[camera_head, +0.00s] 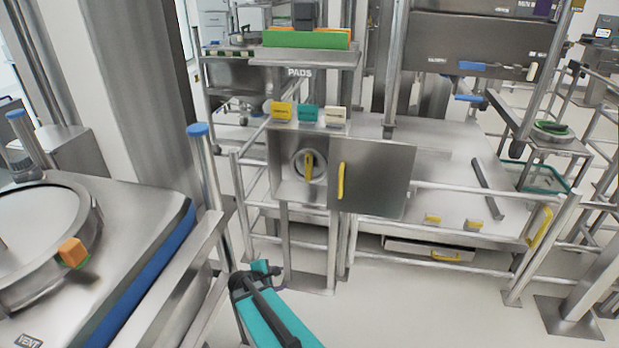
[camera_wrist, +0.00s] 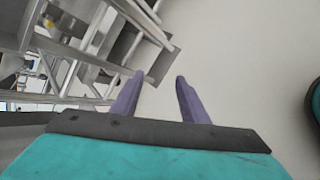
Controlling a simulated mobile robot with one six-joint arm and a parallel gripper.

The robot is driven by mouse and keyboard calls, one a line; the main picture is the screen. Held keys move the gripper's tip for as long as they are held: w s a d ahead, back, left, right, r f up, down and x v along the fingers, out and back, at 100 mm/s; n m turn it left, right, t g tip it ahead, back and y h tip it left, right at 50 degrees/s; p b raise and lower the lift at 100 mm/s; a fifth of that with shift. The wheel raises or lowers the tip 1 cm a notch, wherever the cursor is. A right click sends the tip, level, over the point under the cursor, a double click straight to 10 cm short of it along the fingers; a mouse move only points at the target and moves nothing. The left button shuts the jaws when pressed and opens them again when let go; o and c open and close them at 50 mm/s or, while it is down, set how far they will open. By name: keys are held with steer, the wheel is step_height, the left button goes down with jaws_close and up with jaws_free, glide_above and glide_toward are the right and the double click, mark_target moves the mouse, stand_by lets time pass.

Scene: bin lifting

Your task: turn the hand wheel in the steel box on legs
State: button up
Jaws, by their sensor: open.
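The steel box (camera_head: 284,190) on legs stands in the middle of the head view. Its door (camera_head: 378,185) is swung open to the right and has a yellow handle (camera_head: 341,182). The hand wheel (camera_head: 297,163) is inside, a pale round wheel with an upright yellow bar (camera_head: 309,166) across it. My gripper (camera_wrist: 154,78) is open and empty in the wrist view, with two purple fingers over pale floor and near steel framework in the picture. In the head view my teal arm shows at the bottom, below and in front of the box, well apart from the wheel.
Yellow, teal and cream blocks (camera_head: 308,113) sit on top of the box. Steel rails (camera_head: 450,190) surround the bench behind and right. A large steel vessel (camera_head: 130,235) with a blue-capped post (camera_head: 199,145) stands left.

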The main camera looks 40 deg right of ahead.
steer(key=w+d+r+n+t+h+b, duration=0.4)
steer(key=w+d+r, duration=0.3)
steer(key=d+r, duration=0.4)
steer(key=n+t+h+b, duration=0.25)
steer(key=n+b, duration=0.25)
steer(key=n, duration=0.5)
glide_toward(307, 167)
steer(key=s+a, duration=0.2)
steer(key=shift+w+d+f+t, duration=0.1)
steer(key=shift+d+t, duration=0.1)
steer(key=shift+t, duration=0.25)
steer(key=shift+p+x, duration=0.35)
steer(key=shift+x, duration=6.6)
